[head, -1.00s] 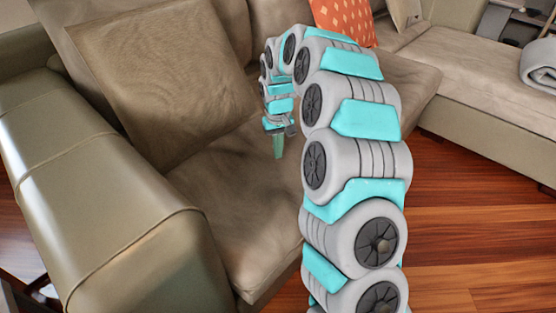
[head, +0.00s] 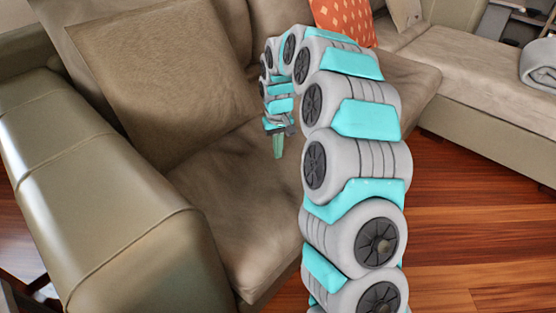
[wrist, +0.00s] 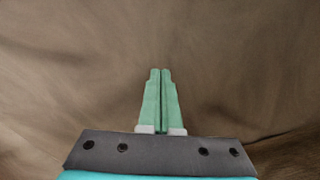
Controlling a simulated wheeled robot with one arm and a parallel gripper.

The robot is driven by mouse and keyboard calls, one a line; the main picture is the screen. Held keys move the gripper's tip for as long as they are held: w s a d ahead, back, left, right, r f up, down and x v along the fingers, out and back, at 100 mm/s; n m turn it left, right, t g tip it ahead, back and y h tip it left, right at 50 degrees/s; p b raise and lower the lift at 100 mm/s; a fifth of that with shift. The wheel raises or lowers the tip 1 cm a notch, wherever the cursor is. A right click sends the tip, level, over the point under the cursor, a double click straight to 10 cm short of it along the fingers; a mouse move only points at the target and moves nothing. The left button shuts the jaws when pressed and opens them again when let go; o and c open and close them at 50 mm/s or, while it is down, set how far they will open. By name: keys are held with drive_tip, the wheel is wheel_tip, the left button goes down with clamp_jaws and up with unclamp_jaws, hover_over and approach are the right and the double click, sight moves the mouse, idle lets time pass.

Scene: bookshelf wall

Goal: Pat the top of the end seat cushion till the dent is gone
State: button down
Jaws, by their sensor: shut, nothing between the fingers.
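The end seat cushion (head: 232,200) is brown and wrinkled, between the sofa's left armrest and my arm in the head view. It fills most of the wrist view (wrist: 70,70), with soft folds and shading; I cannot tell a clear dent from the shading. My gripper (head: 278,150) points down over the cushion near its right side. Its green fingers also show in the wrist view (wrist: 161,95), pressed together with nothing between them. I cannot tell whether the fingertips touch the cushion.
A large brown back cushion (head: 165,85) leans behind the seat. The glossy armrest (head: 95,190) borders it at left. An orange patterned pillow (head: 343,20) lies farther back. A chaise section (head: 470,75) holds a grey rolled item (head: 540,65). Wood floor (head: 470,220) is clear at right.

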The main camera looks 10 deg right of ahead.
drive_tip(key=shift+f, duration=0.1)
drive_tip(key=shift+f+b, duration=0.4)
drive_tip(key=shift+f, duration=1.2)
drive_tip(key=shift+r+p, duration=0.55)
drive_tip(key=shift+r, duration=1.7)
drive_tip(key=shift+f, duration=0.15)
drive_tip(key=shift+r, duration=0.8)
drive_tip(key=shift+r+p, duration=0.6)
drive_tip(key=shift+r, duration=0.85)
